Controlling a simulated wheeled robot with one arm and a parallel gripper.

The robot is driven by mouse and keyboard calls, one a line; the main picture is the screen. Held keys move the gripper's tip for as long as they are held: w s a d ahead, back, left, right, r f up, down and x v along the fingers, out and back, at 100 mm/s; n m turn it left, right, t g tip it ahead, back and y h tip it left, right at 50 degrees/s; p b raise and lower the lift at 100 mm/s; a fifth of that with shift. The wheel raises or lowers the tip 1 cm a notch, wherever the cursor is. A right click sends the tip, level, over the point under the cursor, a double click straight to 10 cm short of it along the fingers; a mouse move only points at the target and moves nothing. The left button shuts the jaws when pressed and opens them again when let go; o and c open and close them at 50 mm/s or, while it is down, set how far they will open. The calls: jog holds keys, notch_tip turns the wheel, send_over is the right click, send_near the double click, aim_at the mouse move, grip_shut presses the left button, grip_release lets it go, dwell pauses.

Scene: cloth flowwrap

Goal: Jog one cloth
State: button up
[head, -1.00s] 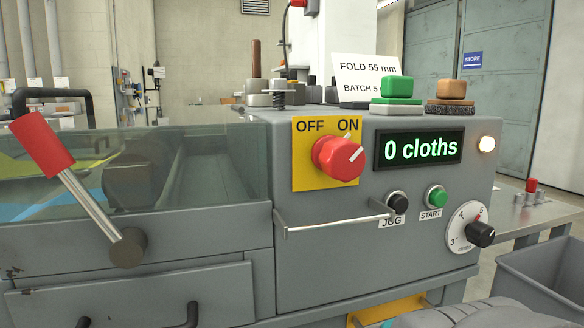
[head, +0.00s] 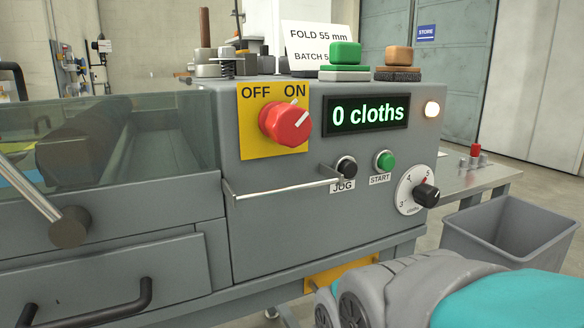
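The black JOG button (head: 346,167) sits on the front of the grey machine (head: 290,215), with its JOG label below it, partly covered by the end of a metal rail (head: 280,188). The counter display (head: 367,116) reads "0 cloths". The red main switch (head: 285,124) on its yellow plate has its white mark towards ON. The green START button (head: 385,160) is right of JOG. My gripper is not in view; a grey and teal part of my arm shows at the bottom right.
A numbered dial (head: 417,190) and a lit lamp (head: 432,109) are on the panel's right. The rail sticks out in front of the panel. A lever (head: 68,225) and drawer handle (head: 130,305) stick out at left. A grey bin (head: 510,230) stands at right.

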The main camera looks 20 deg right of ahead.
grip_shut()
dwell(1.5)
